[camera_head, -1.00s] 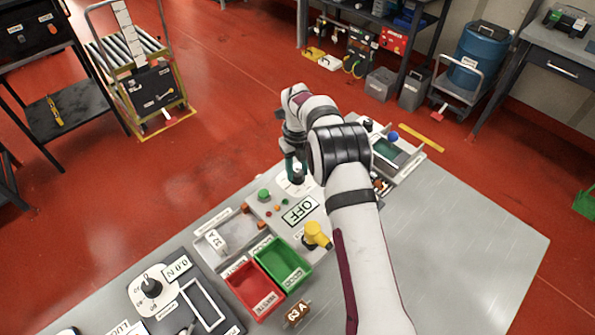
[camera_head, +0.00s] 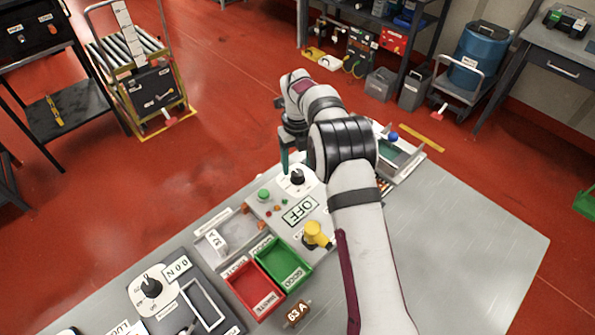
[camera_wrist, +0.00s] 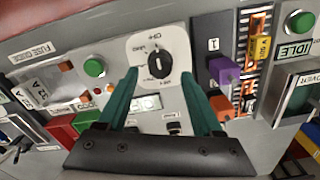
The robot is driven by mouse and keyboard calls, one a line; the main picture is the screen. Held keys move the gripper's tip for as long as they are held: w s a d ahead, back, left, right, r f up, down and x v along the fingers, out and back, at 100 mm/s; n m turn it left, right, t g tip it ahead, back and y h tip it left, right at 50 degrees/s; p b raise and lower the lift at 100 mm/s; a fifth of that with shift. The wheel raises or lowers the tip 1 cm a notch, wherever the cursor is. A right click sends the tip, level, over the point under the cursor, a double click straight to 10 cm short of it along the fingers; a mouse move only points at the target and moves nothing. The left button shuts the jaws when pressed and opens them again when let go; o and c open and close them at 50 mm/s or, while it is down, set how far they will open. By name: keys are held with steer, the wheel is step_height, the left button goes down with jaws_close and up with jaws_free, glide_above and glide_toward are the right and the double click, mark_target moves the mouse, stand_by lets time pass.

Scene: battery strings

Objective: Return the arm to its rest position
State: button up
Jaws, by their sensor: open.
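My gripper (camera_wrist: 160,95) is open and empty in the wrist view, its two green fingers apart. Between and beyond its fingertips is a white dial plate with a black rotary knob (camera_wrist: 159,65). In the head view my gripper (camera_head: 284,162) hangs above the panel at the table's far edge, close to the black knob (camera_head: 297,177), with a small gap visible. My arm reaches across the table and hides part of the panel's right side.
The panel carries an OFF sign (camera_head: 300,211), a green button (camera_head: 264,195) and a yellow handle (camera_head: 317,235). A red bin (camera_head: 236,294) and a green bin (camera_head: 303,284) stand in front. A 63 A block (camera_head: 298,313) lies nearby. The table's right side (camera_head: 470,245) is clear.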

steer(key=shift+r, duration=0.1)
stand_by(0.5)
steer(key=s+d+r+n, duration=0.3)
steer(key=s+r+n, duration=0.2)
steer(key=s+r, duration=0.2)
steer(key=s+d+r+n, duration=0.3)
steer(key=s+r+n, duration=0.3)
steer(key=s+r, duration=0.15)
steer(key=s+d+n+y, duration=0.1)
steer(key=s+d+n, duration=0.1)
steer(key=s+n, duration=1.2)
steer(key=s, duration=1.1)
steer(key=shift+y, duration=0.4)
